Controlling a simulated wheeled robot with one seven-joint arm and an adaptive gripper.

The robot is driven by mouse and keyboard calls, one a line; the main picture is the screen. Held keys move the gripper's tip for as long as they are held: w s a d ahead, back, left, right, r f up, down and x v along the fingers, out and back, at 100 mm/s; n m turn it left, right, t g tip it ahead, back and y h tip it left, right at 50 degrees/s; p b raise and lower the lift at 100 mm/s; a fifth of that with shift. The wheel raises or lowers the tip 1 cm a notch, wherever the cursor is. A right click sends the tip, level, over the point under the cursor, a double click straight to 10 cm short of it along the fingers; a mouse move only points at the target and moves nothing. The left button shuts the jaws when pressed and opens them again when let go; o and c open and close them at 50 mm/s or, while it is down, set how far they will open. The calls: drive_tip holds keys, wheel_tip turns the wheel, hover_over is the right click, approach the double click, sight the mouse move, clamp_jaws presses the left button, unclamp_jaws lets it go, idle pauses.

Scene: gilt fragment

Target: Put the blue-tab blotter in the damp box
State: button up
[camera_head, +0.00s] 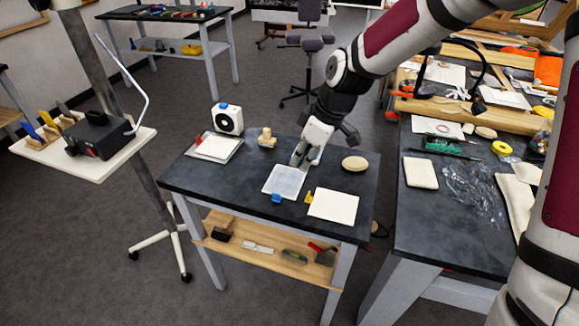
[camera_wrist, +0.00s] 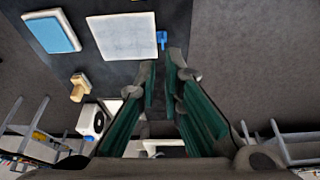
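The blue-tab blotter is a pale flat sheet (camera_head: 283,181) on the dark small table, with its blue tab at the front edge. It also shows in the wrist view (camera_wrist: 123,36), tab at right. My gripper (camera_head: 304,160) is above the table by the blotter's back edge. In the wrist view its green-padded fingers (camera_wrist: 163,72) are apart, with nothing held between them. A white-rimmed light blue box (camera_wrist: 52,34), seemingly the damp box, shows in the wrist view. In the head view my gripper appears to hide it.
A yellow-tab sheet (camera_head: 333,206) lies right of the blotter. An oval beige object (camera_head: 355,163), a wooden stamp-like block (camera_head: 267,138), a white device (camera_head: 228,119) and a pale red-marked tray (camera_head: 216,148) share the table (camera_head: 235,188). A cluttered workbench (camera_head: 425,232) stands right.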

wheel_tip(320, 180, down, 2)
drive_tip(key=a, duration=0.1)
approach(278, 191)
drive_tip(key=shift+s+a+f+n+y, duration=0.15)
drive_tip(key=shift+s+f, duration=0.15)
drive_tip(key=shift+s, duration=0.25)
drive_tip(key=shift+s+a+f+n+y, duration=0.2)
drive_tip(key=shift+s+f, duration=0.15)
drive_tip(key=shift+s, duration=0.25)
drive_tip(key=shift+p+x, duration=0.4)
drive_tip(key=shift+x, duration=2.25)
drive_tip(key=shift+a+r, duration=0.1)
clamp_jaws()
drive_tip(key=shift+r, duration=0.15)
